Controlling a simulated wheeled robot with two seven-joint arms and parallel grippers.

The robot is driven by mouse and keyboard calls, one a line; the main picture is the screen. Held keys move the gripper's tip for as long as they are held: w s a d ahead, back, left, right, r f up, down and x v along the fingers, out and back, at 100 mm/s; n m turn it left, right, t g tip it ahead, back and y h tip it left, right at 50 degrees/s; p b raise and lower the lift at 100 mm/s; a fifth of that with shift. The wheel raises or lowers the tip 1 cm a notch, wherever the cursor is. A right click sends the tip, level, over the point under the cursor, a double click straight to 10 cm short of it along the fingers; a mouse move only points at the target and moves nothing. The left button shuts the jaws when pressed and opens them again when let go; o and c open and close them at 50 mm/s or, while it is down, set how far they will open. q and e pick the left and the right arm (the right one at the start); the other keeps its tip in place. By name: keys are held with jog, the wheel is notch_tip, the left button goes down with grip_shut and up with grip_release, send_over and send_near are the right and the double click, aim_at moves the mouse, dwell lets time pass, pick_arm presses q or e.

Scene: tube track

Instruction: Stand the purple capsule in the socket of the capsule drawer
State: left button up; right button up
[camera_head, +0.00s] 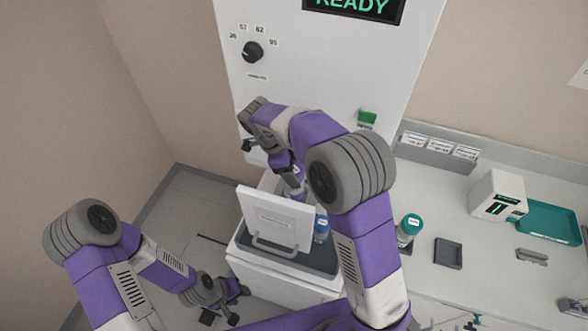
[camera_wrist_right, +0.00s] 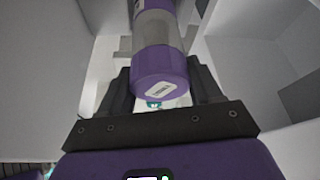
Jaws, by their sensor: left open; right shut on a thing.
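The purple capsule (camera_wrist_right: 160,68) shows in the right wrist view, with purple ends and a grey, see-through middle. My right gripper (camera_wrist_right: 158,100) is shut on it, with dark fingers on both sides. In the head view my right gripper (camera_head: 292,185) is behind the drawer's white front panel, at the machine; the capsule cannot be made out there. The capsule drawer (camera_head: 275,218) shows its white front with a handle. White walls surround the capsule in the wrist view. The socket cannot be made out. My left gripper (camera_head: 228,308) is open, low and left of the white cabinet.
A white cabinet (camera_head: 275,278) with a dark top stands below the drawer, with a blue bottle (camera_head: 321,230) on it. On the right counter are a teal-lidded jar (camera_head: 409,230), a dark square tray (camera_head: 448,253), a white device (camera_head: 497,195) and a teal tray (camera_head: 552,222).

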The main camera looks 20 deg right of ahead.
jog(key=shift+f, duration=0.1)
jog(key=shift+f+b, duration=0.85)
jog(key=shift+f, duration=0.1)
jog(key=o, duration=1.3)
jog(key=shift+c, duration=0.2)
jog(key=v, duration=0.7)
jog(key=shift+a+r, duration=0.1)
jog(key=shift+r, duration=0.15)
